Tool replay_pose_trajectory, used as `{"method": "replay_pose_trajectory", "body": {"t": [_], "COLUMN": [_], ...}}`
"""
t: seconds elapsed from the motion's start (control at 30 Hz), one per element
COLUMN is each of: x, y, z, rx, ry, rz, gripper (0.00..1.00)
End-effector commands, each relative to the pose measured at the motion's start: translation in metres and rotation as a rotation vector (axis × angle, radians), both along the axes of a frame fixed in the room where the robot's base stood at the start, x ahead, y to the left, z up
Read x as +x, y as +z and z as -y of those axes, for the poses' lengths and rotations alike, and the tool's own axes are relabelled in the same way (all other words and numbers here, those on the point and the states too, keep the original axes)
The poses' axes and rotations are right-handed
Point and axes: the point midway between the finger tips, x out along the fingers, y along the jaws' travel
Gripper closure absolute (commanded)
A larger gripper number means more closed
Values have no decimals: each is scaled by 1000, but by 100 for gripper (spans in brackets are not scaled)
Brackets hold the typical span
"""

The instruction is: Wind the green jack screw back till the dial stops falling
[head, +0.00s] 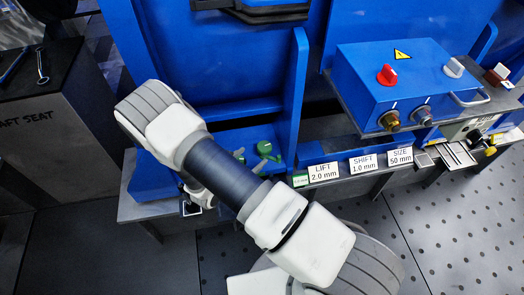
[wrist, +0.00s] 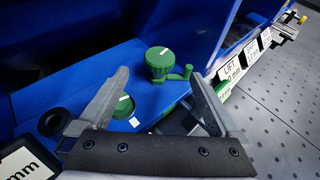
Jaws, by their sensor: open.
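A green jack screw (wrist: 160,62) with a round knurled head and a side crank stands on a blue base in the wrist view. It also shows in the head view (head: 265,148), right of my forearm. A second green part (wrist: 123,108) lies nearer, beside my left finger and partly hidden. My gripper (wrist: 158,80) is open and empty, its fingers pointing towards the first screw with a gap before it. In the head view it is mostly hidden by my arm. A readout marked "mm" (wrist: 28,162) is cut off at the lower left; its number is not visible.
A LIFT 2.0 mm card (head: 323,171), a SHIFT 1.0 mm card (head: 363,163) and a SIZE 50 mm card (head: 400,157) line the front edge. A blue control box (head: 400,72) stands at right.

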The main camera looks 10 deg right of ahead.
Motion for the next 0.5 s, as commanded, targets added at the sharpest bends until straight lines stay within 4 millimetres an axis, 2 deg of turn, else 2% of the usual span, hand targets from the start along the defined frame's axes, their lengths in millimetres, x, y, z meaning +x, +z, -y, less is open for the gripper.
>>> {"method": "replay_pose_trajectory", "body": {"t": [0.03,0.2,0.5], "x": [7,30,52], "y": [-8,-21,-31], "z": [8,30,51], "rx": [0,1,1], "ry": [-4,-4,0], "rz": [0,1,0], "gripper": [1,1,1]}}
